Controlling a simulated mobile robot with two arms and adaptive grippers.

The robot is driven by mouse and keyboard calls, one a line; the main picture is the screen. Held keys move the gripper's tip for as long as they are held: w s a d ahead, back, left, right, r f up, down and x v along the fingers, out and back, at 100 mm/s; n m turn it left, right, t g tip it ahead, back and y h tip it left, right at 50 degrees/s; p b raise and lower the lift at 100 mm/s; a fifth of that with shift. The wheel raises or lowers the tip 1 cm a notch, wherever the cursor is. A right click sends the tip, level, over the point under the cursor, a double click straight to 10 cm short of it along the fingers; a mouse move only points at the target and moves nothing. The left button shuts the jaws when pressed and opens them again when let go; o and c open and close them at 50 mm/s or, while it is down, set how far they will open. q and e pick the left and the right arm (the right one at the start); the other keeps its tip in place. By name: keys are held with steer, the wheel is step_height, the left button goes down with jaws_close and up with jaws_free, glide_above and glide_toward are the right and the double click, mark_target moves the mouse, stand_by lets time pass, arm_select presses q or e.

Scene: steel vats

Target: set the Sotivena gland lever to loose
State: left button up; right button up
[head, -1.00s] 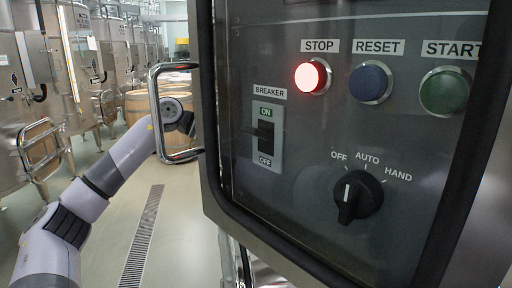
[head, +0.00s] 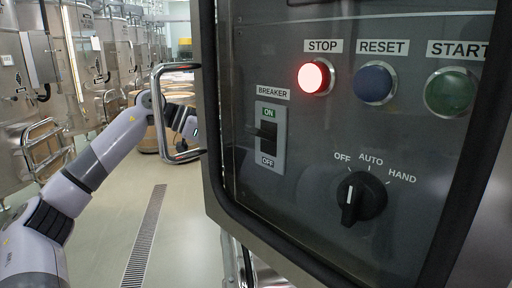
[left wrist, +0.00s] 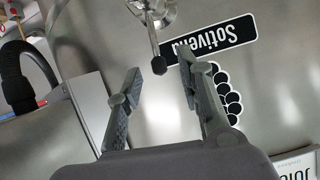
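In the left wrist view a thin metal lever (left wrist: 153,38) with a black knob (left wrist: 159,65) hangs from a bright metal fitting on a steel vat. A black label (left wrist: 215,38) reading "Sotiven…", upside down, is beside it. My left gripper (left wrist: 160,68) is open, its fingers on either side of the knob near their tips. The knob appears between the fingertips in the picture; I cannot tell how deep it sits, and no contact shows. In the head view my left arm comes in from the left, and its gripper is hidden behind the control panel's edge. My right gripper is not in view.
A control panel (head: 300,210) with a lit red STOP button (head: 315,77), a breaker switch and a selector knob fills the right of the head view. A metal handle frame (head: 157,90) stands at its left edge. Steel vats (head: 95,60) line the left; a floor drain (head: 145,235) runs between.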

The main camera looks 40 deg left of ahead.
arm_select(q)
steer(key=v, duration=0.7)
steer(key=shift+s+a, duration=0.15)
steer(key=shift+s, duration=0.05)
steer(key=shift+r, duration=0.1)
